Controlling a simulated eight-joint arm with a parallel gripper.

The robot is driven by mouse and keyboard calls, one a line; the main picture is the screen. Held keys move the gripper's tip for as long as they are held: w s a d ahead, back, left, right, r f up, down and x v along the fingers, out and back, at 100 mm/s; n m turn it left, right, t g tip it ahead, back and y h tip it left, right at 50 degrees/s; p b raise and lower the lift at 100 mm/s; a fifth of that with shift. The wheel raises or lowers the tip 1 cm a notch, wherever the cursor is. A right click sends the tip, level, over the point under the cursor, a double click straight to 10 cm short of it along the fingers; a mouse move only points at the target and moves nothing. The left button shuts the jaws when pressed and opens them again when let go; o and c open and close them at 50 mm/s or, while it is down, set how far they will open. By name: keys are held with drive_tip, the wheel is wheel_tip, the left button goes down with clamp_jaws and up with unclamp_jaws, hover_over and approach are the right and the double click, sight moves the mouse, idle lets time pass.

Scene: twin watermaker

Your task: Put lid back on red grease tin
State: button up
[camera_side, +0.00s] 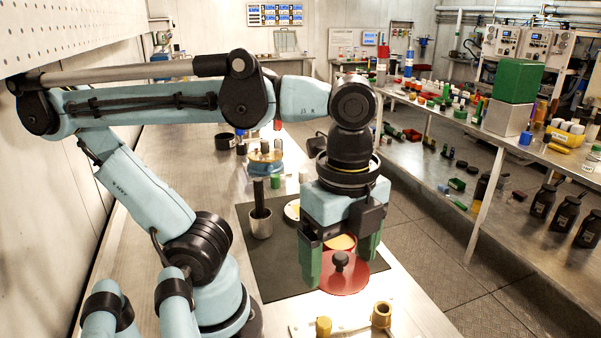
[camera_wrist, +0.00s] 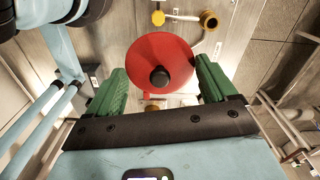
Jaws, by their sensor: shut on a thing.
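The red lid (camera_side: 347,283) is a flat disc with a black knob. In the wrist view the lid (camera_wrist: 160,50) fills the space between the two green fingers, knob facing my camera. My gripper (camera_side: 340,270) is shut on the lid, its fingers spread wide at opposite edges; it also shows in the wrist view (camera_wrist: 161,66). A round yellow-orange surface (camera_side: 342,242) shows between the fingers behind the knob. It looks like grease in the open tin, but my gripper and the lid hide most of it. I cannot tell whether the lid touches the tin.
A dark mat (camera_side: 270,276) covers part of the metal bench. A metal cup with a dark rod (camera_side: 261,224) stands left of my gripper. A brass fitting (camera_side: 381,314) and a yellow knob (camera_side: 323,326) are near the front. A crowded shelf bench (camera_side: 560,160) stands across the aisle.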

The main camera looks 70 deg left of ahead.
drive_tip(key=w+d+r+m, duration=0.1)
drive_tip(key=d+r+m, duration=0.4)
drive_tip(key=d+r, duration=0.15)
drive_tip(key=w+a+f+n, duration=0.5)
drive_tip(key=w+a+n, duration=0.3)
drive_tip(key=w+n, duration=0.45)
drive_tip(key=s+a+f+n, duration=0.1)
drive_tip(key=a+f+n, duration=0.4)
drive_tip(key=a, duration=0.6)
drive_tip(key=s+a+f+n, duration=0.1)
drive_tip(key=a+f+n, duration=0.4)
drive_tip(key=a, duration=0.5)
drive_tip(key=shift+m, duration=0.25)
drive_tip(key=shift+a+f, duration=0.1)
drive_tip(key=shift+f, duration=3)
drive_tip(key=shift+f, duration=0.15)
